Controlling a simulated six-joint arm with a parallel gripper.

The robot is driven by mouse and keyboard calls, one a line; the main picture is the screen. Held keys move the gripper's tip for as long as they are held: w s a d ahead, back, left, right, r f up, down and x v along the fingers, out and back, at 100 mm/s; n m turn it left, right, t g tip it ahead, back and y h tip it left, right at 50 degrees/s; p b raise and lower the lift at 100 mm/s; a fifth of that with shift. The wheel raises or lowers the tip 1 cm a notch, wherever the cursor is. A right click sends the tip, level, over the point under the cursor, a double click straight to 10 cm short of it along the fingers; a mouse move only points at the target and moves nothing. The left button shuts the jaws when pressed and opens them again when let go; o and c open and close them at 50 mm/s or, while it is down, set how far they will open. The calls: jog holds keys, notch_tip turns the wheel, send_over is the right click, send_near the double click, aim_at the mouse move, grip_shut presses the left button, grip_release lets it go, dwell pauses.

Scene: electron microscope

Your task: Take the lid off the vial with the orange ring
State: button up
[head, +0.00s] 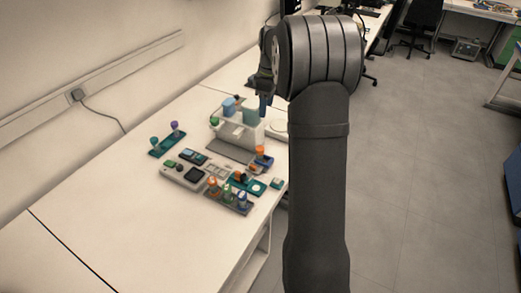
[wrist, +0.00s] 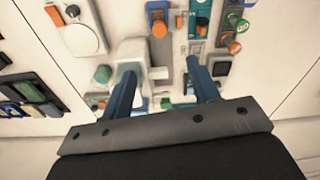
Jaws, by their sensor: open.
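My gripper (wrist: 160,70) is open, with its two blue fingers spread and nothing seen between them. In the head view my gripper (head: 264,100) hangs over the back right part of the bench equipment, partly hidden by my arm. An orange-topped vial (head: 260,151) stands in a small blue holder just right of the white device, below the gripper in the picture. Another orange-topped vial (head: 213,181) stands in the front rack. In the wrist view an orange top (wrist: 159,29) shows beyond the fingertips. I cannot tell which vial bears the orange ring, and no separate lid is clear.
A white device (head: 228,131) with blue and green containers stands beside the gripper. The front rack (head: 230,203) holds several small vials. A grey instrument (head: 183,177) and a teal rack (head: 167,144) lie to the left. The bench (head: 110,225) is clear at the front left.

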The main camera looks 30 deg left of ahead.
jog(key=a+f, duration=0.2)
jog(key=a, duration=0.1)
send_over(260, 148)
jog(key=shift+h, duration=0.4)
jog(key=f, duration=1)
jog(key=shift+a+f, duration=0.2)
jog(key=shift+f, duration=0.1)
jog(key=shift+d+f, duration=0.2)
jog(key=shift+f, duration=3)
jog(key=c, duration=1)
